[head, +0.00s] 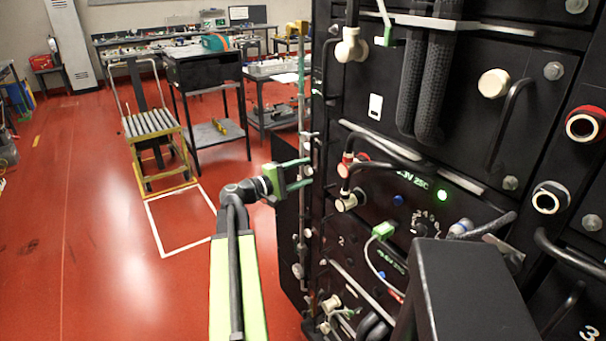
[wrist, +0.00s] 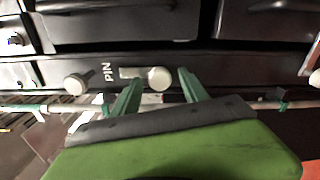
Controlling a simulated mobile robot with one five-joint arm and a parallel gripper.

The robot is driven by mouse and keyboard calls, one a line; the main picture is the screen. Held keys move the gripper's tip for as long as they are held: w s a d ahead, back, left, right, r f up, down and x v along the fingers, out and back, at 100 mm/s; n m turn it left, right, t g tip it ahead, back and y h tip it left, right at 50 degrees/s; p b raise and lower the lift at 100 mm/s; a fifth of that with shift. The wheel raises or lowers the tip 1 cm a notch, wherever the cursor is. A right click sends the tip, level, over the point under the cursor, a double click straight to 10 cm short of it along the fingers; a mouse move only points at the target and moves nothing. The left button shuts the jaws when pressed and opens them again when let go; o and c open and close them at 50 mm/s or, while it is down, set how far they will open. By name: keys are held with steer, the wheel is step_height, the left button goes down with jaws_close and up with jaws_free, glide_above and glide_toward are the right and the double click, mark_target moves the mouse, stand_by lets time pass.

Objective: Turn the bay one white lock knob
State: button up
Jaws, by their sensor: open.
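My gripper (head: 308,172) is open at the left edge of the black battery rack (head: 390,90). In the wrist view, a round white knob (wrist: 159,78) with a pale flat bar on its left appears between the two green fingertips; nothing is held, and I cannot tell the gap in depth. A second whitish knob (wrist: 76,84) is to the left, beyond the word PIN. I see no bay one number, so which knob is bay one's cannot be told. In the head view, white knobs show on the rack front at upper left (head: 350,45) and upper right (head: 493,83).
A vertical rod (head: 301,90) with clips runs along the rack's left edge, close to my gripper. Red floor (head: 100,220) left of my arm is open; a cart (head: 152,125) stands farther back.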

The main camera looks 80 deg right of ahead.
steer(key=v, duration=1.7)
steer(key=shift+a, duration=0.2)
steer(key=shift+w, duration=0.1)
steer(key=w+a+r+n+t+h+p, duration=0.15)
steer(key=w+a, duration=0.25)
steer(key=w, duration=0.4)
steer(key=w+a+r+n+t+h+p, duration=0.1)
steer(key=w+a+n+t+p, duration=0.15)
steer(key=w, duration=0.55)
steer(key=w+a+f+n+t+y+p, duration=0.1)
steer(key=w+a+f+t, duration=0.2)
steer(key=w+a, duration=0.45)
steer(key=w+a+f+n+t+y+p, duration=0.1)
steer(key=w+a+f+t, duration=0.25)
steer(key=w+a, duration=0.4)
steer(key=w+a+f+t+y, duration=0.1)
steer(key=a+f+y, duration=0.3)
steer(key=a, duration=0.8)
steer(key=w+a+f+y+p, duration=0.1)
steer(key=a+f+y, duration=0.3)
steer(key=a, duration=0.9)
steer(key=w+a+f+n+t+y, duration=0.1)
steer(key=a+f+y, duration=0.3)
steer(key=a, duration=0.9)
steer(key=shift+w+f+t+y, duration=0.15)
steer(key=shift+w+t+y, duration=0.2)
steer(key=shift+w, duration=0.05)
